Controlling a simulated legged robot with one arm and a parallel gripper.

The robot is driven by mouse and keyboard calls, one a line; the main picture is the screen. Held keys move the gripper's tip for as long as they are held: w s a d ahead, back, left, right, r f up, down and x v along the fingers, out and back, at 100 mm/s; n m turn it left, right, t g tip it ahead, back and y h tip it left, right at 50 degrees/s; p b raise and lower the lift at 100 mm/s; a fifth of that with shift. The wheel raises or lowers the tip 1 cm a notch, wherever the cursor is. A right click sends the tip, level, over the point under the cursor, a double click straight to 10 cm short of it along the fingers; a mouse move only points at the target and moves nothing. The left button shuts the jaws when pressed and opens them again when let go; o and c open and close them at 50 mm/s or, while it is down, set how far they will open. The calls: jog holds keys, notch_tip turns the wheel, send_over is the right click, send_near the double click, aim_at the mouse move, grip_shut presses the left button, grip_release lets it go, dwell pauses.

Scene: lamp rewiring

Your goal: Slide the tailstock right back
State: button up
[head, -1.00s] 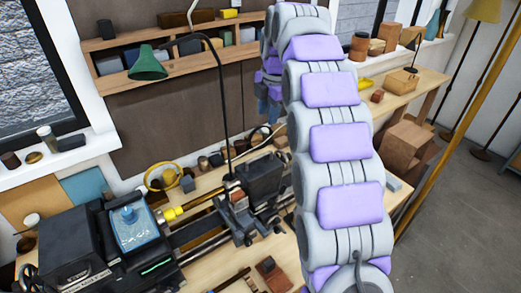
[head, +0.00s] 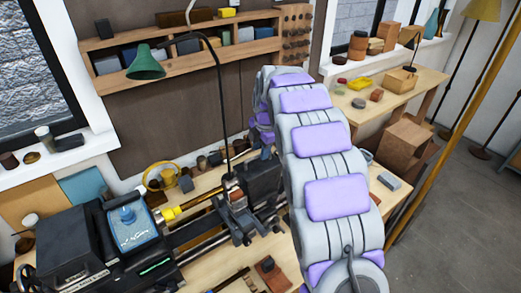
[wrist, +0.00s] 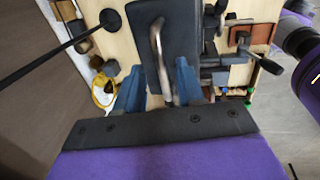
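The lathe's tailstock appears to be the dark block (head: 264,178) on the bed, right of the carriage (head: 238,212); my arm covers its right side. In the wrist view a dark block (wrist: 148,68), which looks like the tailstock, lies between the blue fingers of my gripper (wrist: 160,88). A curved metal lever (wrist: 158,45) stands on it and runs down between the fingers. The fingers are apart on either side of the lever, and I see no grip on it.
The headstock (head: 75,248) is at the left of the bench. A green lamp (head: 147,64) arches above the lathe. A yellow ring (head: 160,177) and small jars stand behind the bed. A grey block (head: 389,181) sits at the bench's right end.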

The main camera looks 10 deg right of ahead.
jog(key=shift+d+f, duration=0.1)
jog(key=shift+f, duration=0.25)
jog(key=shift+c, duration=0.2)
grip_shut()
